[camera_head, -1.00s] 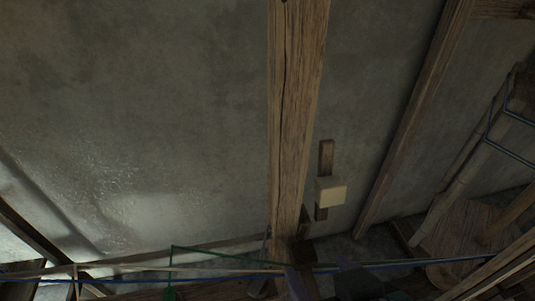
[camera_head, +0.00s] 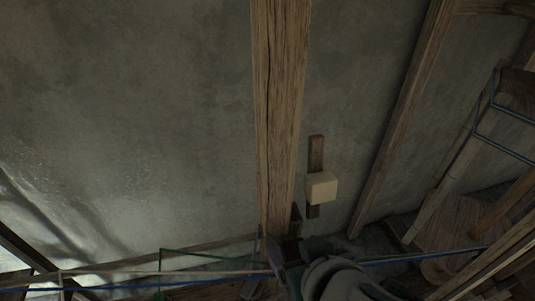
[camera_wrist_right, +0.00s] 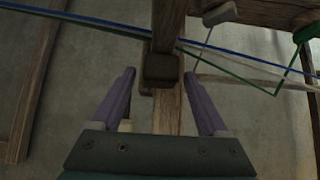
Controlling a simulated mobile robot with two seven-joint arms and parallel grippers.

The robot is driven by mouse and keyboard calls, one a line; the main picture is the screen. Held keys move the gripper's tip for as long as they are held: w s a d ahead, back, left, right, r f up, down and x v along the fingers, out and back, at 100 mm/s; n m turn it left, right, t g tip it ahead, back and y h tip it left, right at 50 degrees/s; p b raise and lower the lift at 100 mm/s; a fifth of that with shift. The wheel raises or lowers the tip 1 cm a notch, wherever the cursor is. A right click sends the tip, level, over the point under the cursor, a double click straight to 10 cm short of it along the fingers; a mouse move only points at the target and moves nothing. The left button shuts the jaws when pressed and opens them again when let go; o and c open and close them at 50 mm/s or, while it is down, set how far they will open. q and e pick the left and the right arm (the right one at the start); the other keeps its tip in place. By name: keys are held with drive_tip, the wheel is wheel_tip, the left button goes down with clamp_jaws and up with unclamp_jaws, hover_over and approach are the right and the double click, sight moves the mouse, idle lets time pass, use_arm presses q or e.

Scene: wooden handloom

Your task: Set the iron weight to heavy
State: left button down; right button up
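My right gripper (camera_wrist_right: 160,73) is open in the right wrist view, with its two purple fingers apart. A dark block (camera_wrist_right: 162,70) shows between and beyond the fingertips, at the end of a wooden beam; I cannot tell if it is the iron weight or whether the fingers touch it. In the head view my right gripper (camera_head: 276,250) is at the bottom, near the foot of the upright post, partly hidden by its own wrist. A cream block (camera_head: 321,187) sits on a short wooden slat (camera_head: 316,150) right of the post. My left gripper is not in view.
A thick wooden post (camera_head: 280,110) stands before the grey wall (camera_head: 150,90). Blue cord (camera_head: 420,257) and green cord (camera_head: 190,251) run across low down. Loom beams (camera_head: 400,115) fill the right side. The wall area at left is clear.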

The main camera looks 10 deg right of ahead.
clamp_jaws()
idle(0.4)
idle(0.8)
